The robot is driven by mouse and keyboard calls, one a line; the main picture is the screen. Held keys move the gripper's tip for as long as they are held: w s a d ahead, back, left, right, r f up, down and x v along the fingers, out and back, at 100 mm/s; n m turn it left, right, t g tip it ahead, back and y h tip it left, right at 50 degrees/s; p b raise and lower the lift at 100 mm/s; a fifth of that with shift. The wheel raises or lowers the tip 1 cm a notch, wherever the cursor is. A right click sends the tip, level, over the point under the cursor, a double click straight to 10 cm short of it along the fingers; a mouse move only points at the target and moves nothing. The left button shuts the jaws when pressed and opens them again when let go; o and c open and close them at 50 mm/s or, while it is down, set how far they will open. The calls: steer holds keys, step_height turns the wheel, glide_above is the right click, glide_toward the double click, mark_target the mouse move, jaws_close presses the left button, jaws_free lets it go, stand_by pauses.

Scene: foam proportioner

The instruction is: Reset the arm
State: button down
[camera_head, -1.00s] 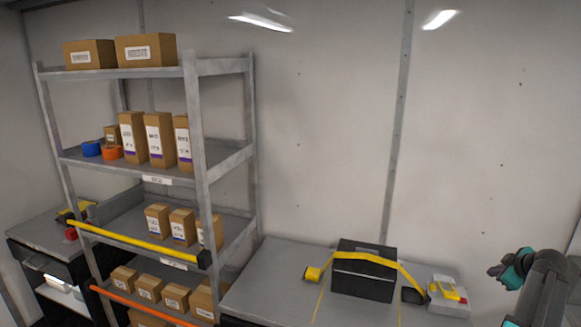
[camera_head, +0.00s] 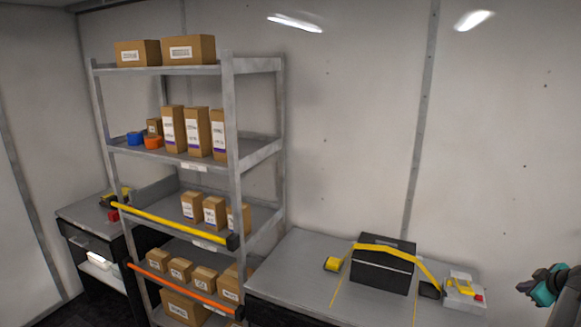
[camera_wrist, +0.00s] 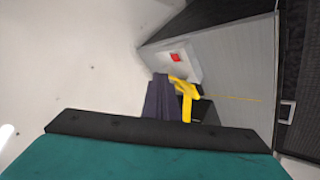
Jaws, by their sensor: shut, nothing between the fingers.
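My gripper (camera_head: 526,287) shows at the right edge of the head view, dark fingers on a teal body, to the right of the workbench and apart from everything on it. In the wrist view its teal and black body fills the bottom, and the fingers (camera_wrist: 162,92) appear as a dark shape in the middle. The gripper is shut and empty. The rest of my arm is mostly cut off by the picture edge.
The grey bench (camera_head: 300,265) holds a black case (camera_head: 383,265) with a yellow strap, and a light grey device (camera_head: 466,291) with a red button. A shelf rack (camera_head: 231,150) with brown boxes stands left. The wall area above the bench is clear.

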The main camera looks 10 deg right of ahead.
steer(key=w+a+f+g+y, duration=0.1)
steer(key=w+a+f, duration=0.4)
steer(key=a, duration=0.5)
steer(key=w+a+f+m+g+y, duration=0.1)
steer(key=w+a+f, duration=0.3)
steer(key=a, duration=0.6)
steer(key=w+a+f+g+y, duration=0.1)
steer(key=w+a+f, duration=0.4)
steer(key=a, duration=0.6)
steer(key=shift+w+a+f+m+y, duration=0.1)
steer(key=shift+w+f+m+y, duration=0.2)
steer(key=shift+f+y, duration=0.15)
steer(key=s+a+f+m+g, duration=0.1)
steer(key=s+a+f+g, duration=0.3)
steer(key=a, duration=0.8)
steer(key=s+a+f+t, duration=0.15)
steer(key=a+f, duration=0.35)
steer(key=a, duration=0.7)
steer(key=s+a+f+m+g, duration=0.1)
steer(key=s+a+f+g, duration=0.3)
steer(key=a, duration=0.9)
steer(key=s+f+g+b, duration=0.2)
steer(key=s+f+b, duration=0.4)
steer(key=s+f, duration=0.6)
steer(key=s+f+g+b, duration=0.2)
steer(key=s+f+b, duration=0.5)
steer(key=s+f, duration=0.6)
step_height(320, 180, down, 6)
steer(key=shift+d+f, duration=0.2)
steer(key=shift+d, duration=0.1)
